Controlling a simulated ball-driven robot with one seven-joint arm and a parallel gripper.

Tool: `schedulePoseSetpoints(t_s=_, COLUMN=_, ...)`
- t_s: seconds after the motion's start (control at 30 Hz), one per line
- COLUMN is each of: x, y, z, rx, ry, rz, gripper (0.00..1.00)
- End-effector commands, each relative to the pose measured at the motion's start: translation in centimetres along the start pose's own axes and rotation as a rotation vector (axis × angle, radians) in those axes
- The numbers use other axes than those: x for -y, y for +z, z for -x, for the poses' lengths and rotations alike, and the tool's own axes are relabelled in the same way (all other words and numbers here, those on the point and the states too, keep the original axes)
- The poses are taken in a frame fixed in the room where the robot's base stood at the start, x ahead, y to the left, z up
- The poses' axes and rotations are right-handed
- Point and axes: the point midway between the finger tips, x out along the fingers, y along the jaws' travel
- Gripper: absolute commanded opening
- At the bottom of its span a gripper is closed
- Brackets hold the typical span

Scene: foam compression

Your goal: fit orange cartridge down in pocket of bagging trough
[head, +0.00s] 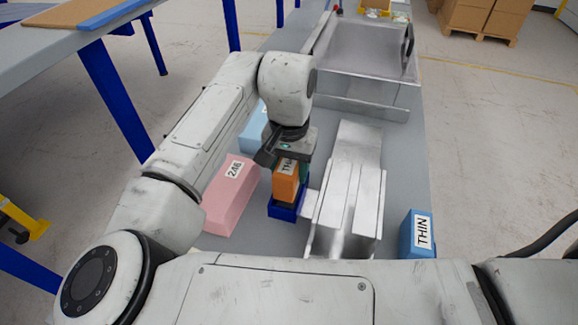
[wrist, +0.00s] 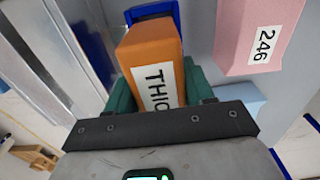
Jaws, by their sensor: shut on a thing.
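My gripper (head: 288,163) is shut on the orange cartridge (head: 285,188), which has a white label partly hidden by the jaws. In the wrist view the cartridge (wrist: 152,58) sits between the teal fingers, its label reading "THIC" with the rest covered. The dark blue pocket (head: 284,212) is directly below the cartridge, left of the metal bagging trough (head: 348,185). In the wrist view the pocket (wrist: 150,13) shows past the cartridge's far end. The cartridge's lower end is at the pocket's mouth; I cannot tell how far inside it is.
A pink block (head: 228,200) labelled 246 lies left of the pocket, with a light blue block (head: 254,130) behind it. A blue block (head: 416,236) labelled THIN stands right of the trough. A large metal tray (head: 365,55) is at the back.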

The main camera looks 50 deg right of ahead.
Motion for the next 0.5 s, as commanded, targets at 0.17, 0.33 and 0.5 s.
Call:
schedulePoseSetpoints(t_s=0.17, x=0.02, y=-0.02, z=0.23, rx=-0.001, ry=-0.001, rz=0.000, gripper=0.14)
schedulePoseSetpoints(t_s=0.33, x=0.01, y=-0.02, z=-0.05, rx=-0.002, ry=-0.001, rz=0.001, gripper=0.14)
schedulePoseSetpoints(t_s=0.5, x=-0.04, y=-0.02, z=-0.46, rx=-0.002, ry=0.001, rz=0.001, gripper=0.14)
